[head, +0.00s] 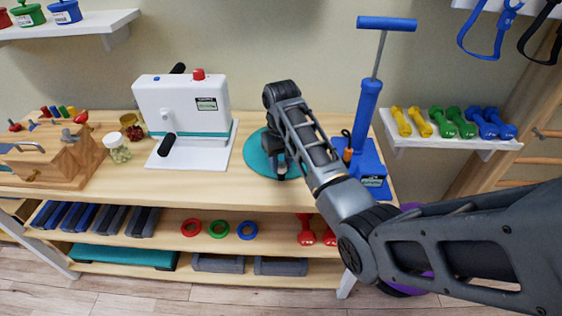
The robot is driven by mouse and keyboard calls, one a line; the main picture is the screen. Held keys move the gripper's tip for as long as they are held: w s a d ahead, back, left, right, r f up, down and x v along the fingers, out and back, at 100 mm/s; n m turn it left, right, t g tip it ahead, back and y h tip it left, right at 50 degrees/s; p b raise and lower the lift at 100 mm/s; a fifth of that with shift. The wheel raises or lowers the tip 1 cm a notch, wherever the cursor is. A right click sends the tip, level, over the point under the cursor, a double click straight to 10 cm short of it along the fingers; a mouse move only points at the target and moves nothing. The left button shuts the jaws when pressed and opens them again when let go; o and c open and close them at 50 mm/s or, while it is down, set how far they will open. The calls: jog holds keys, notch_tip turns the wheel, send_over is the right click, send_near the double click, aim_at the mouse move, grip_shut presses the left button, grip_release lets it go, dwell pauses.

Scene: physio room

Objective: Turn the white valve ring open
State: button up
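A teal round disc (256,166) lies flat on the wooden bench top (215,184), right of the middle. My gripper (281,172) points down over the right part of this disc, with its tips at or just above the surface. I cannot make out the white valve ring; my gripper and arm cover part of the disc. A small pale spot shows by the fingertips, too small to identify. Whether the fingers are open or shut on something cannot be seen.
A white machine (182,112) with a black handle stands left of the disc. A blue hand pump (366,120) stands close right, behind my arm. A wooden peg box (52,154) and jars (117,148) are at left. Dumbbells (446,123) sit on a right wall shelf.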

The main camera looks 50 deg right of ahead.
jog(key=c, duration=0.4)
jog(key=shift+n, duration=0.8)
